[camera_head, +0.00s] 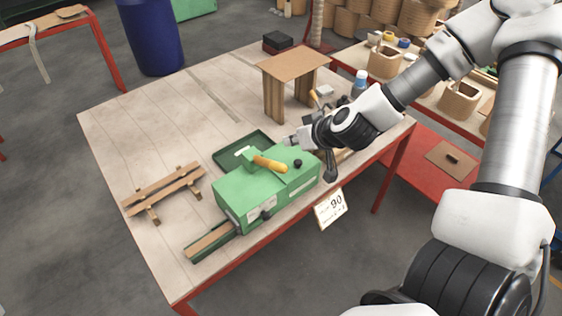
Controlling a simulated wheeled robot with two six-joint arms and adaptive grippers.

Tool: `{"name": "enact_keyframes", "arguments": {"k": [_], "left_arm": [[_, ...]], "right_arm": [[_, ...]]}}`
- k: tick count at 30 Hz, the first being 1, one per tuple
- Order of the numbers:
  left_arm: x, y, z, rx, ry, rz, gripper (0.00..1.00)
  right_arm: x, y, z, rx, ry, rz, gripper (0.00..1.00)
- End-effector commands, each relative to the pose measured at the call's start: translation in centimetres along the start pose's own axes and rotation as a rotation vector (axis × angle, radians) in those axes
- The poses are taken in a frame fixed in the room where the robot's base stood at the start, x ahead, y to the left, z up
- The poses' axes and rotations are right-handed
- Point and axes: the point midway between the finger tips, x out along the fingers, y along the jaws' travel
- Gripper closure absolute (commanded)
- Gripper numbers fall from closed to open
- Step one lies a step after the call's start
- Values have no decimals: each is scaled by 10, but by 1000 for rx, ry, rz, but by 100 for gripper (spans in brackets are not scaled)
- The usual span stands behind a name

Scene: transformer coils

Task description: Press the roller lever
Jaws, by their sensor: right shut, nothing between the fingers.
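A green machine (246,197) stands on the wooden table near its front edge. A lever with an orange-yellow handle (270,164) lies across its top and appears to be the roller lever. A black knob (298,163) sits on top to the right of the handle. My right gripper (290,141) reaches in from the right, just behind and above the machine's top. It is shut and empty, close to the lever handle but seemingly apart from it; the exact gap is hard to tell. My left gripper is out of view.
A dark green tray (228,151) lies behind the machine. Wooden strips on a stand (163,189) are to its left. A small wooden stand (294,65) and a blue-capped bottle (359,83) are farther back. A sign reading 90 (330,208) hangs at the front edge. The table's left back area is clear.

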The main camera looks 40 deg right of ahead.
Motion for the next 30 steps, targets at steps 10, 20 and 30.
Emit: {"name": "enact_keyframes", "arguments": {"k": [10,20,30], "left_arm": [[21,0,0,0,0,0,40],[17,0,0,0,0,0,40],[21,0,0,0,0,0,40]], "right_arm": [[68,-1,11,-4,-9,-1,100],[75,0,40,0,-2,-1,100],[77,0,40,0,6,-2,100]]}}
